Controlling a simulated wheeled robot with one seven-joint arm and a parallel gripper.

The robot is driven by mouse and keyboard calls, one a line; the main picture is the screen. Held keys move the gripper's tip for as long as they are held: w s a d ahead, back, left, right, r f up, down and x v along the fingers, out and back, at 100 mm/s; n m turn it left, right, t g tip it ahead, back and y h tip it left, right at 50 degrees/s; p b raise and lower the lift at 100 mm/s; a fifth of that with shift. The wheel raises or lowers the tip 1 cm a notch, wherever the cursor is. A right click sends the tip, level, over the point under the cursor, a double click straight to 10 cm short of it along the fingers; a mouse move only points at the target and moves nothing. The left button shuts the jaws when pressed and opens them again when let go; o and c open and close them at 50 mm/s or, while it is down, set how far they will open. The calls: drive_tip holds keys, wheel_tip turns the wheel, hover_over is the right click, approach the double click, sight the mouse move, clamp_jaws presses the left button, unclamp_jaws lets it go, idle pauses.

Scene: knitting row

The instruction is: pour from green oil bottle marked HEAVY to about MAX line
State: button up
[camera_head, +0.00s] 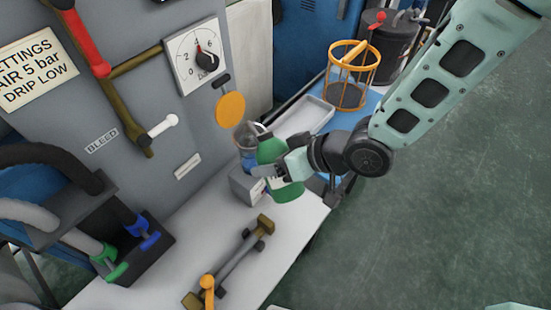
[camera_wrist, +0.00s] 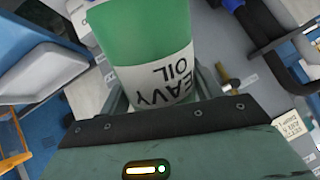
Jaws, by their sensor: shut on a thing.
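My gripper (camera_head: 280,171) is shut on the green oil bottle (camera_head: 286,191). In the wrist view the bottle (camera_wrist: 150,38) fills the top middle, and its white label reads "EAVY OIL" upside down. In the head view the bottle leans a little, with its top to the upper left. Its top is beside a clear cup (camera_head: 246,133) with blue below it, on a grey block. The bottle partly covers the cup, so I cannot tell whether they touch. No MAX line, oil level or oil stream can be made out.
An orange disc (camera_head: 231,107) hangs just above the cup, below a dial (camera_head: 198,58) on the grey panel. A grey tray (camera_head: 305,118) and an orange wire basket (camera_head: 350,78) stand behind. A bar with brass ends (camera_head: 238,262) lies on the white bench (camera_head: 190,235) in front.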

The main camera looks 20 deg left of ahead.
drive_tip(key=shift+r+m+g+h+p, duration=0.4)
drive_tip(key=shift+r+g+h+p, duration=0.55)
drive_tip(key=shift+p, duration=3.25)
idle(3.8)
